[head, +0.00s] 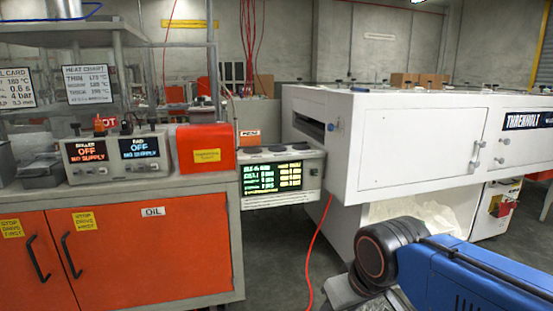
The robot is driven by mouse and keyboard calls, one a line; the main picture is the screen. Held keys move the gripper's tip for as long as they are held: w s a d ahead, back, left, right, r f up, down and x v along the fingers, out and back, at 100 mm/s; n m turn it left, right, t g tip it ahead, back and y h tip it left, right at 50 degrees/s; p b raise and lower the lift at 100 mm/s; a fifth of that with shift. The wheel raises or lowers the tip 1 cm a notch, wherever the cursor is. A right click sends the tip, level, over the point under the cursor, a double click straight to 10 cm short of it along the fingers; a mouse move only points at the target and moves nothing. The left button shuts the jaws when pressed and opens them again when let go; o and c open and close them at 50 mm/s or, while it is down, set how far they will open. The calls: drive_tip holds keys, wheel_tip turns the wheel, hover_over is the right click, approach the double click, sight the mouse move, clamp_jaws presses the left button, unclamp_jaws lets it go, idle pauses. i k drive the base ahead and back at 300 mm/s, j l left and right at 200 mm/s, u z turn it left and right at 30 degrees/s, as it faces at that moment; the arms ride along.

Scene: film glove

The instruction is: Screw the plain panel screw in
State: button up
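The white cabinet machine (420,140) stands at the right, with a flat front panel and the name plate THREKHULT (525,120). Small round fasteners or knobs sit at the right edge of its panel, one of them a grey knob (475,165) and another a knob further right (502,160). I cannot tell which, if any, is the plain panel screw. My blue arm link with a dark round joint shows at the bottom right, in front of the machine. My gripper is not in view.
An orange cabinet (150,250) with a grey worktop fills the left. Two OFF displays (115,155) and an orange box (206,148) stand on it. A green-lit screen unit (272,178) sits between cabinet and machine. A red hose (318,245) hangs to the floor.

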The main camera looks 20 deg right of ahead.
sight(482, 144)
drive_tip(key=z, duration=1.4)
